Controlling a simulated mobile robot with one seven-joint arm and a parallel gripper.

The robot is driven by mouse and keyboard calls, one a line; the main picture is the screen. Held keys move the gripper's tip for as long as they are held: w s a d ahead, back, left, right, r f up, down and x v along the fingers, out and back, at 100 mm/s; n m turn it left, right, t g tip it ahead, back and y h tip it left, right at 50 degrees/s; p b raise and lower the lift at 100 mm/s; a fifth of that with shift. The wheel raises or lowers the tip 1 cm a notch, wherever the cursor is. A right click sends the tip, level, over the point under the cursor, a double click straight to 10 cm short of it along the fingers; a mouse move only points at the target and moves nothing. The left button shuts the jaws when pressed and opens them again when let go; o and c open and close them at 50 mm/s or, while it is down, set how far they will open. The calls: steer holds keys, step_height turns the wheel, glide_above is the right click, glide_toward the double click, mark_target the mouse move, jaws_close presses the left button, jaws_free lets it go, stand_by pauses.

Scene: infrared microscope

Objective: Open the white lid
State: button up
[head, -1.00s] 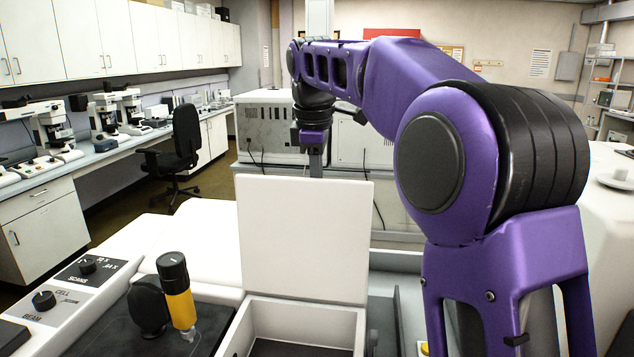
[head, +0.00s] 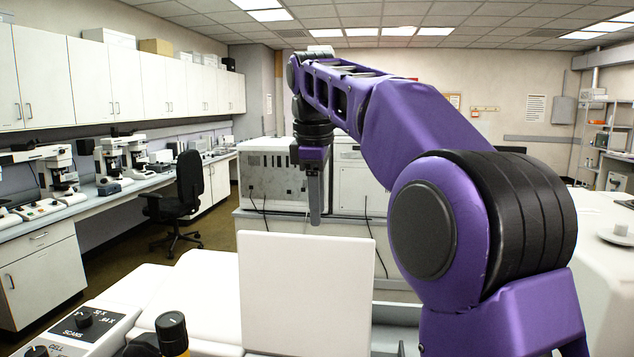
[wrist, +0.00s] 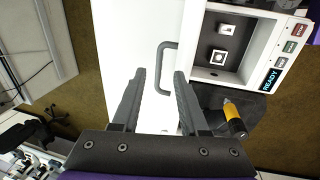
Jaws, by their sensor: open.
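The white lid (head: 307,295) stands upright, swung open, in the head view, with its plain face towards the camera. In the wrist view a grey bar handle (wrist: 163,68) shows on a white surface, which looks like the lid's other side (wrist: 115,50). Beside it is an open white compartment (wrist: 198,62) with small square parts inside. My gripper (wrist: 160,74) is open and empty, its fingertips near the handle. Whether they touch it cannot be told. In the head view my gripper (head: 315,222) hangs just beyond the lid's top edge.
A black and yellow cylinder (wrist: 234,118) stands beside the compartment, and it also shows in the head view (head: 172,335). A control panel (head: 85,322) lies at front left. A black chair (head: 188,195) and a grey-white cabinet (head: 275,172) stand farther back.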

steer(key=shift+s+r, duration=0.25)
steer(key=shift+r, duration=0.9)
steer(key=shift+s+r, duration=0.2)
steer(key=shift+r, duration=0.9)
steer(key=shift+a, duration=0.1)
